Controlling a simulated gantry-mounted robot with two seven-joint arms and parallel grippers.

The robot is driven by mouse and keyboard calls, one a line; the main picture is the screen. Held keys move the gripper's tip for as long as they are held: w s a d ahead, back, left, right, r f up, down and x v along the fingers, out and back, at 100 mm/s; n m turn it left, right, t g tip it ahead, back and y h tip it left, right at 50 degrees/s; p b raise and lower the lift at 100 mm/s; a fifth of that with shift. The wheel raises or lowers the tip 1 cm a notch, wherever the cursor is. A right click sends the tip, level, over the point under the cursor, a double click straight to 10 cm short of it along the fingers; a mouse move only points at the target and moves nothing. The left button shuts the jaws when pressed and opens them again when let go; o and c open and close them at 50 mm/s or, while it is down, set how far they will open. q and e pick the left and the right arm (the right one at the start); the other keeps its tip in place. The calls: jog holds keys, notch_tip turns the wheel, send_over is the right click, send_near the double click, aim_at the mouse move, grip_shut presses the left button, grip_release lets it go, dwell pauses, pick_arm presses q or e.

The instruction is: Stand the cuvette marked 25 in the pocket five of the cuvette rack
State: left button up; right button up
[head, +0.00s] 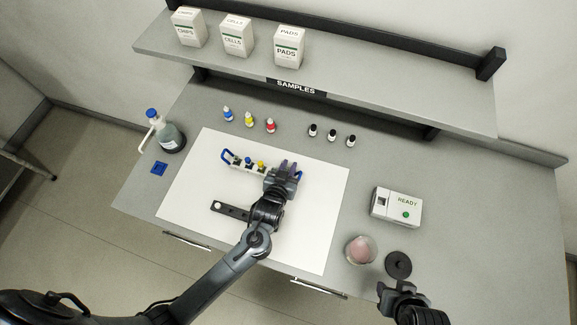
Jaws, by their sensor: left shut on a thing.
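The cuvette rack (236,166) lies on the white mat, with a blue handle at its left end. Cuvettes with dark, blue and yellow tops (248,162) stand in its left and middle part. My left gripper (287,168) is over the right end of the rack, shut on a cuvette that its fingers almost wholly hide. The mark 25 cannot be read, and the pockets under the gripper are hidden. My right gripper (394,290) is low at the right by the bench's front edge; its jaws are too unclear to tell.
A black strip (231,210) lies on the white mat (190,190). A wash bottle (171,137) stands left. Small colored bottles (249,119) and black-capped vials (331,134) stand behind. A READY device (396,207), a beaker (360,250) and a black disc (398,264) are right.

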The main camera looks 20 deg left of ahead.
pick_arm(q)
jog(key=shift+f, duration=0.25)
dwell(0.4)
jog(key=shift+f, duration=0.3)
jog(key=shift+r, duration=0.15)
jog(key=shift+r+p, duration=0.4)
jog(key=shift+p, duration=0.1)
jog(key=shift+r, duration=0.1)
jog(key=s+a+r+p, duration=0.1)
jog(key=a+r+p, duration=0.1)
jog(key=r+p, duration=0.3)
jog(key=s+a+r+p, duration=0.2)
jog(key=r+p, duration=0.3)
jog(key=r, duration=0.7)
jog(key=s+a+r+h+p, duration=0.1)
jog(key=s+a+r+p, duration=0.1)
jog(key=r+p, duration=0.3)
notch_tip(320, 180, up, 4)
jog(key=shift+s+f+m, duration=0.1)
jog(key=shift+s+m, duration=0.15)
jog(key=shift+m, duration=0.15)
